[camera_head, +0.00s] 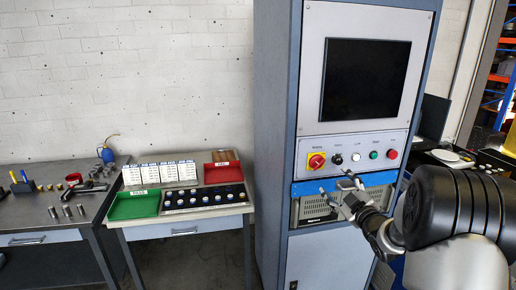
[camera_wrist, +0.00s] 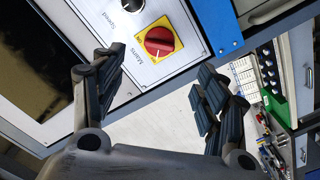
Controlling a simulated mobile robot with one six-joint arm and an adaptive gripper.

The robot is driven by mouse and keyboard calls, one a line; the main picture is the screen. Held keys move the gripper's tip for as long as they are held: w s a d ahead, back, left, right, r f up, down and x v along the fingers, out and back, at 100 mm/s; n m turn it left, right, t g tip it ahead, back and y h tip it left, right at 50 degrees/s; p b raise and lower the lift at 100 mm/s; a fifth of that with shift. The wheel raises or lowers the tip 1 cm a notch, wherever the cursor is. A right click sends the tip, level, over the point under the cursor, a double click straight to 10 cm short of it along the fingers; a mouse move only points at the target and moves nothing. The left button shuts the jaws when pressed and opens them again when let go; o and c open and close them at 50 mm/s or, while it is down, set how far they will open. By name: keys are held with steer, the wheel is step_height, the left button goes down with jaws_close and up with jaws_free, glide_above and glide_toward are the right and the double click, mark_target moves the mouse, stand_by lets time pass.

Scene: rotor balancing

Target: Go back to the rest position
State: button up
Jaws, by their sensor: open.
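My gripper (camera_head: 338,187) is in front of the grey-blue control cabinet (camera_head: 273,130), just below its row of controls. It is open and empty; in the wrist view its two dark fingers (camera_wrist: 158,75) stand wide apart. The red rotary Mains switch (camera_head: 317,161) on its yellow plate is up and left of the gripper in the head view. In the wrist view the same red switch (camera_wrist: 160,41) shows beyond the gap between the fingers, with nothing gripping it. My arm reaches in from the right of the head view.
A dark screen (camera_head: 364,80) sits above the controls. Left of the cabinet, a small table (camera_head: 185,221) bears a green tray (camera_head: 134,207), a red tray (camera_head: 222,174) and a black rack (camera_head: 203,197) with several round parts. A workbench (camera_head: 30,220) with tools stands far left.

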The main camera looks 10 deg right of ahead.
steer(key=s+a+r+m+g+h, duration=0.2)
steer(key=s+a+r+m+g, duration=0.1)
steer(key=s+a, duration=0.25)
steer(key=s+a+r+m+g+h, duration=0.2)
steer(key=s+a+r+m+g, duration=0.15)
steer(key=s, duration=0.35)
steer(key=s+a+f+m+g+y, duration=0.1)
steer(key=s+a, duration=0.3)
steer(key=s, duration=0.6)
steer(key=s+a+f+g+y, duration=0.1)
steer(key=s+a+f+g, duration=0.2)
steer(key=s, duration=0.6)
steer(key=s+a+f+m+g+y, duration=0.1)
steer(key=s+a+f+g, duration=0.1)
steer(key=s+a, duration=0.5)
steer(key=s, duration=0.3)
steer(key=shift+s+f+m+g, duration=0.3)
steer(key=shift+m+g, duration=0.05)
